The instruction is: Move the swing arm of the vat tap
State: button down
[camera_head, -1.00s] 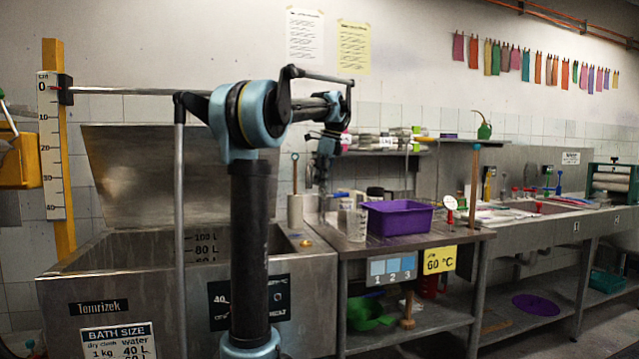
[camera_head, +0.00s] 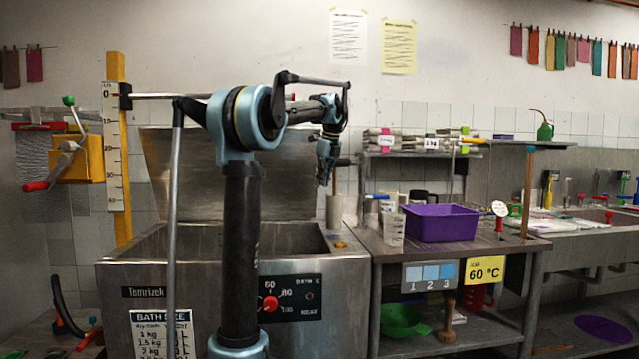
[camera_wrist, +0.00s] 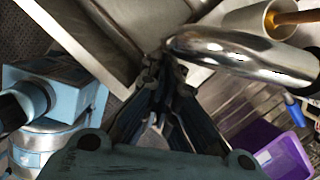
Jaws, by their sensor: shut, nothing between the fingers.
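The steel vat (camera_head: 345,275) stands in front of me with its lid raised. In the head view my gripper (camera_head: 323,180) hangs above the vat's right end, beside a pale cylinder. In the wrist view the shut, empty fingers (camera_wrist: 153,65) point at the vat's rim (camera_wrist: 125,75). A curved chrome tube, seemingly the tap's swing arm (camera_wrist: 245,50), lies just right of the fingertips. Its rounded end is very close to them; I cannot tell whether they touch. In the head view I cannot make out the tube clearly.
A steel table right of the vat holds a purple tub (camera_head: 440,223), which also shows in the wrist view (camera_wrist: 285,155). A pale cup with a wooden handle (camera_wrist: 250,18) is beyond the tube. A measuring scale (camera_head: 113,150) and yellow crank box (camera_head: 83,163) stand left.

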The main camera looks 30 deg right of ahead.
jog(key=shift+w+a, duration=0.2)
jog(key=shift+w, duration=0.5)
jog(key=shift+w+a, duration=0.2)
jog(key=shift+w, duration=0.45)
jog(key=shift+s, duration=0.15)
jog(key=s+r, duration=0.6)
jog(key=r, duration=0.3)
jog(key=shift+a+r, duration=0.35)
jog(key=shift+a, duration=0.05)
